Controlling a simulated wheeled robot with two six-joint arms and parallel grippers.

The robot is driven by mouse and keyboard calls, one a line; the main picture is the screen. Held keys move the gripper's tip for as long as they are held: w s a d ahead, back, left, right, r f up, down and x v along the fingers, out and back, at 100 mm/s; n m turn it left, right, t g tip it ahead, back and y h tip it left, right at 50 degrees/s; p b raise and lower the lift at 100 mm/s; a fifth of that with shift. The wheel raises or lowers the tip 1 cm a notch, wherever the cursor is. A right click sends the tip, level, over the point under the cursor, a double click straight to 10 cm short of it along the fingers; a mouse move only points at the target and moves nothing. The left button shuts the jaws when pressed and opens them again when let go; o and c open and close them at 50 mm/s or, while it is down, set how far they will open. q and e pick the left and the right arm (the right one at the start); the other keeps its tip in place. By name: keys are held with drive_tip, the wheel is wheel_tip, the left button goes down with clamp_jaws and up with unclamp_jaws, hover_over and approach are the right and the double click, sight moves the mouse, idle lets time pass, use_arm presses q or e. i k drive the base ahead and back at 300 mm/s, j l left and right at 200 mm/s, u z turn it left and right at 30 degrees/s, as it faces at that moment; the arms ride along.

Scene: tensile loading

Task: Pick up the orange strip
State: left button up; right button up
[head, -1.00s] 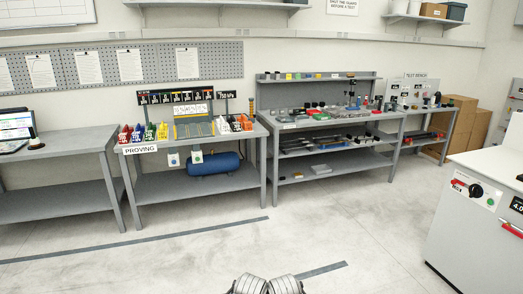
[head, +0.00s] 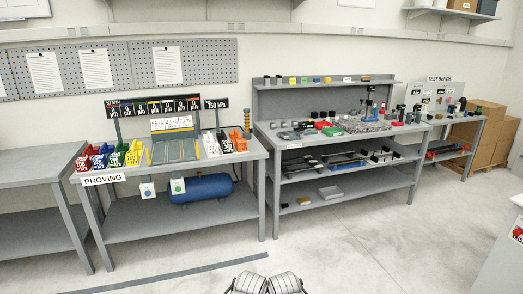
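I cannot single out an orange strip for certain at this distance. An orange bin (head: 238,141) stands at the right end of the PROVING bench (head: 163,170), beside white bins (head: 217,146). A thin upright orange piece (head: 247,121) stands just behind it.
A blue tank (head: 195,188) lies on the PROVING bench's lower shelf. A grey bench (head: 340,138) with many small parts stands to its right. Cardboard boxes (head: 487,140) stand at the far right. A white cabinet (head: 503,255) edges in at the lower right. The floor ahead is clear.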

sight(241, 145)
drive_tip(key=i, duration=1.35)
drive_tip(key=i+l, duration=0.1)
drive_tip(key=i, duration=1.3)
drive_tip(key=i+u, duration=0.1)
drive_tip(key=i, duration=1.25)
